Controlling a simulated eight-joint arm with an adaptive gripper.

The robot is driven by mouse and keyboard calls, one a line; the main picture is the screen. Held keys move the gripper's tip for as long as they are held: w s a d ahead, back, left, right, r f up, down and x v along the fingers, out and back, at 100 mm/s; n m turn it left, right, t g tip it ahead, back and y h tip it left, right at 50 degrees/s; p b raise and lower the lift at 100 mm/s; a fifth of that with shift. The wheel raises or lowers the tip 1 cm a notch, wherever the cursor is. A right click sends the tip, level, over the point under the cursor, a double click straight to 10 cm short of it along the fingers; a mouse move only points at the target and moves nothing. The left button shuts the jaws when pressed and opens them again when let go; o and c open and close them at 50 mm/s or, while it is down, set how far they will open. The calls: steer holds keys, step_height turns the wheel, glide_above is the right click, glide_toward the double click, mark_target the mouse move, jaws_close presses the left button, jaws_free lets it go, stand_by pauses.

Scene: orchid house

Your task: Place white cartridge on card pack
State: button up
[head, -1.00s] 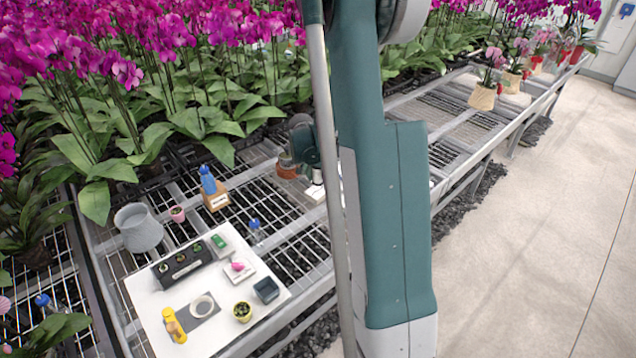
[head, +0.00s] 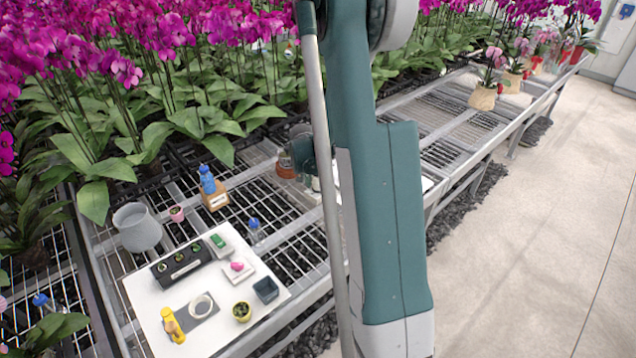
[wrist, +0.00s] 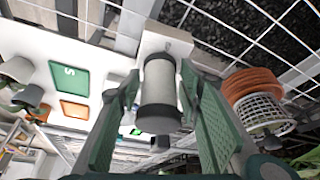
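The white cartridge (wrist: 160,92) is a pale cylinder with dark ends. In the wrist view it lies between the two fingers of my gripper (wrist: 160,90). The green-padded fingers flank it closely; I cannot tell whether both press on it. A white block (wrist: 165,42) shows just beyond its far end. In the head view my arm hides the fingers and most of the cartridge. I cannot identify the card pack for certain. A green square with a white mark (wrist: 69,80) and an orange square (wrist: 74,109) show on a white surface at the left of the wrist view.
A reddish-brown pot (wrist: 252,84) and a white mesh basket (wrist: 258,112) are close right of my gripper. In the head view a white board (head: 150,318) holds several small items. A blue bottle (head: 208,180) and a grey pot (head: 137,230) stand behind it on the wire bench.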

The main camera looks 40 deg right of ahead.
steer(key=shift+o, duration=0.6)
steer(key=shift+r, duration=0.15)
steer(key=shift+r, duration=0.15)
steer(key=p+v, duration=0.2)
steer(key=v, duration=0.9)
steer(key=shift+a+r, duration=0.25)
steer(key=shift+r, duration=0.1)
